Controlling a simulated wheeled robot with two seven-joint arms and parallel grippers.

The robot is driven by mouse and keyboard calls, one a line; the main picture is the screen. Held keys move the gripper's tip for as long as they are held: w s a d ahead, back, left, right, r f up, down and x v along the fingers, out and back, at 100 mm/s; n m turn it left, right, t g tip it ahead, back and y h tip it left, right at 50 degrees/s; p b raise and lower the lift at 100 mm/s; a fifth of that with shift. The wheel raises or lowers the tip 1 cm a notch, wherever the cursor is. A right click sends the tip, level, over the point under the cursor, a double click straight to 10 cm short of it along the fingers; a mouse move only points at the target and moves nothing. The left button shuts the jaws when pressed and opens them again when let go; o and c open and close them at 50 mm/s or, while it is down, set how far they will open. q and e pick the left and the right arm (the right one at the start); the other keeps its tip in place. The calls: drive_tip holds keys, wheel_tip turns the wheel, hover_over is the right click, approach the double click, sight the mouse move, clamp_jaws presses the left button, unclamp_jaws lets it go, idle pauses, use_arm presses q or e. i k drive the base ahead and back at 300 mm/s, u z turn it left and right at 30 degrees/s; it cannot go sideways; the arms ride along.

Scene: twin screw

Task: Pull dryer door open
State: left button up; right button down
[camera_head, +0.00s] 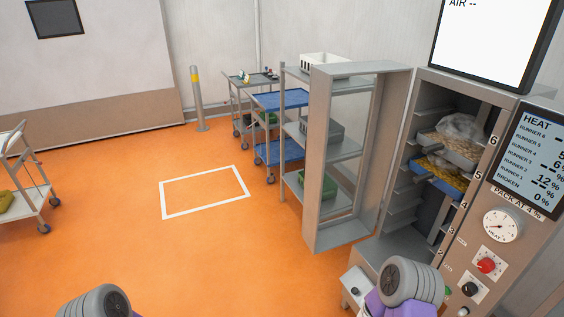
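The dryer (430,240) is a tall grey cabinet on the right with numbered runners inside. Its door (325,165), a grey frame with a window, stands swung wide open to the left of the cabinet, so the inside shows. An upper tray (465,150) holds pale material with a clear plastic bag. A tray below it holds yellow material (440,168). Parts of my arms show at the bottom edge, left of centre and below the dryer. Neither gripper's fingers can be seen.
A control panel (520,150) with display, gauge and knobs is on the dryer's right side. A shelf rack (292,130) stands behind the door, with a blue-shelved cart (280,100) beyond. A post (197,100) and left cart (20,200) stand apart. The orange floor (200,255) is clear.

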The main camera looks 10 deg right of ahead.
sight(394, 79)
drive_tip(key=u, duration=0.3)
drive_tip(key=i, duration=1.05)
drive_tip(key=z, duration=0.2)
